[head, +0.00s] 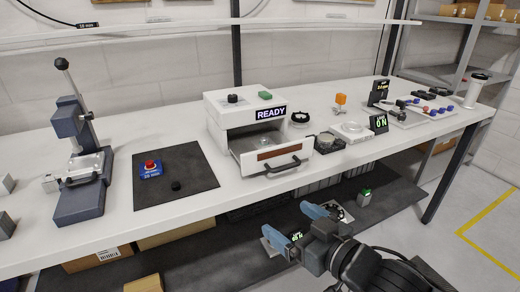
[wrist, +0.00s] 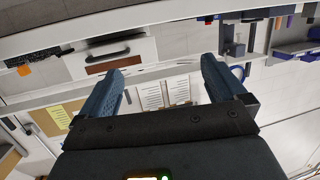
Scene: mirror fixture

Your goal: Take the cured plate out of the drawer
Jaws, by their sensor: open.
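The white curing box (head: 240,104) stands on the bench with a lit READY sign. Its drawer (head: 275,158) is pulled out toward the front, with a brown window and a dark handle (head: 283,167). A small pale, clear-looking item (head: 264,141) shows inside the drawer; it may be the plate, but it is too small to tell. My gripper (head: 292,222) is open and empty, in front of and below the bench edge, apart from the drawer. In the wrist view, my gripper's blue fingers (wrist: 160,88) are spread, and the drawer front (wrist: 110,60) shows upside down beyond them.
Left of the box are a black mat (head: 190,190) with a red-topped blue block (head: 150,169) and a lever press (head: 80,160). A lower shelf holds boxes.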

